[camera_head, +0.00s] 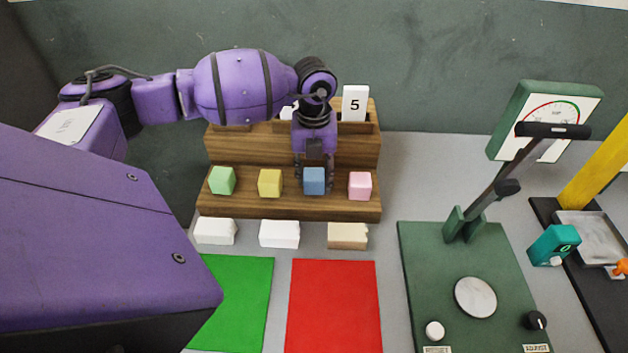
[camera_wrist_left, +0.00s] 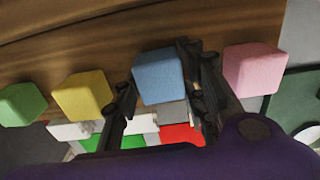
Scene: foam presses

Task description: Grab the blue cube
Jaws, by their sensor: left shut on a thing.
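The blue cube (camera_head: 314,181) sits on the front step of the wooden stand (camera_head: 290,208), between a yellow cube (camera_head: 270,183) and a pink cube (camera_head: 360,186). A green cube (camera_head: 222,180) is at the left end of the row. My left gripper (camera_head: 314,172) reaches down over the blue cube from behind and is shut on it. In the left wrist view the blue cube (camera_wrist_left: 158,76) lies between the two dark fingers. The cube appears still at the height of its neighbours; whether it touches the step cannot be told. My right gripper is not seen.
White and beige blocks (camera_head: 279,234) lie before the stand, with a green mat (camera_head: 236,300) and a red mat (camera_head: 334,305) nearer. A green press (camera_head: 470,280) with a dial gauge (camera_head: 545,115) stands right. A number 5 card (camera_head: 355,104) stands on top of the stand.

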